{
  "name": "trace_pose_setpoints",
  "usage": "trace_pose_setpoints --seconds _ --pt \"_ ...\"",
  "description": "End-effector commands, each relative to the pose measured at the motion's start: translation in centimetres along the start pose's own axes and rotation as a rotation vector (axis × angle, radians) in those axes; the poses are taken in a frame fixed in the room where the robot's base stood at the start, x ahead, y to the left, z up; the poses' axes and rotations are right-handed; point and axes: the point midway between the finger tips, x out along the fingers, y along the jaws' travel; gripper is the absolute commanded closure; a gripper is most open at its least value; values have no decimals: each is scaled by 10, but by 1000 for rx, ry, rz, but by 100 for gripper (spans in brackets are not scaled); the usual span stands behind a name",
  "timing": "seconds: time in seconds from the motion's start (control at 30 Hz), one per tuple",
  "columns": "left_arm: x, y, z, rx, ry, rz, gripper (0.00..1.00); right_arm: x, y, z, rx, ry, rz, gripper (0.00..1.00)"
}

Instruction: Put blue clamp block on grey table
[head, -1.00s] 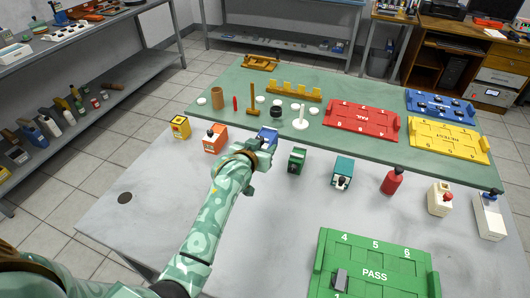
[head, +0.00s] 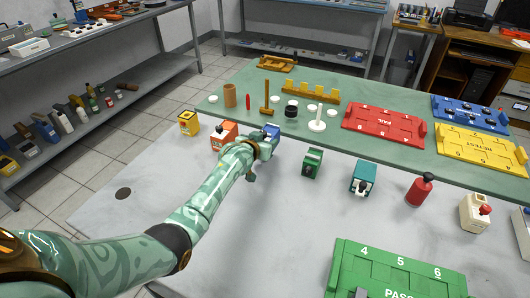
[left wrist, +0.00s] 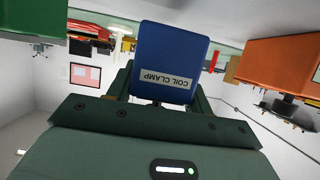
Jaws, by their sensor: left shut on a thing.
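The blue clamp block (head: 271,131) shows at the tip of my left gripper (head: 266,142) in the head view, near the edge of the green mat. In the left wrist view the blue block (left wrist: 170,55) carries a "COIL CLAMP" label and sits between the fingers of my left gripper (left wrist: 158,102), which is shut on it. The arm hides part of the block in the head view. The grey table (head: 250,235) spreads below and around the arm. Whether the block touches the table cannot be told. My right gripper is not in view.
An orange block (head: 223,136) stands close left of the gripper, a yellow one (head: 188,123) further left. A green block (head: 312,163), a teal block (head: 363,178) and a red bottle (head: 419,190) stand to the right. The green PASS tray (head: 395,268) lies in front. The table's left-front is clear.

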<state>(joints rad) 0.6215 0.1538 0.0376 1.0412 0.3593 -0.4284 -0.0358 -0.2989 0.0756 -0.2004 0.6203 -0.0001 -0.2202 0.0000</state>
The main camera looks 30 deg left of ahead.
Motion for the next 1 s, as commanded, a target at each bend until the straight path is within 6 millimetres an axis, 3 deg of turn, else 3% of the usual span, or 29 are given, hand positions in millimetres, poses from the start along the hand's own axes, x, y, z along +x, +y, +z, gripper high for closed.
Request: trace_pose_setpoints --seconds 0.23,0.6,0.63,0.7,1.0 --pt "20 -4 35 0 -2 -1 78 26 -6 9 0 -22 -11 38" --pt "20 -4 35 0 1 -1 78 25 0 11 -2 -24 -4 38" --pt "20 -4 35 0 -1 -1 44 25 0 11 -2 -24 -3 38" --pt "20 -4 35 0 0 -1 27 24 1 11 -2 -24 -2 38" --pt "19 -4 32 0 1 -1 27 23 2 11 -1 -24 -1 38"
